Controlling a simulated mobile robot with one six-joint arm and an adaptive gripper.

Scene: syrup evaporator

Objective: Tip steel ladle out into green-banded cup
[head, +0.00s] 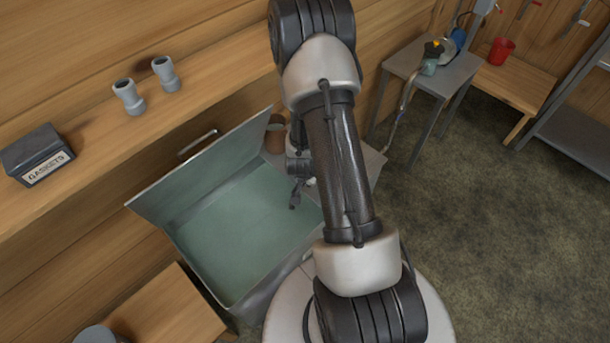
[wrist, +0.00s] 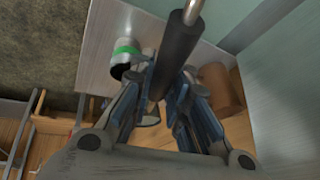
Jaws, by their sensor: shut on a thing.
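My gripper (wrist: 166,85) is shut on the black handle of the steel ladle (wrist: 178,50) in the wrist view. A bare steel rod runs from the handle out of the top of that view, and I cannot make out the ladle's bowl or what it holds. The green-banded cup (wrist: 126,47) is white with a dark opening. It stands on a grey metal surface (wrist: 103,42), left of the handle and apart from it in the picture. In the head view my gripper (head: 297,190) is partly hidden behind my arm, and the cup is not visible.
A brown cylinder (head: 275,136) stands near the open steel pan (head: 235,235); it also shows in the wrist view (wrist: 218,90). A gasket box (head: 38,154) and two grey fittings (head: 130,97) sit on the wooden shelf. A small table (head: 415,72) stands at the back right. The right floor is clear.

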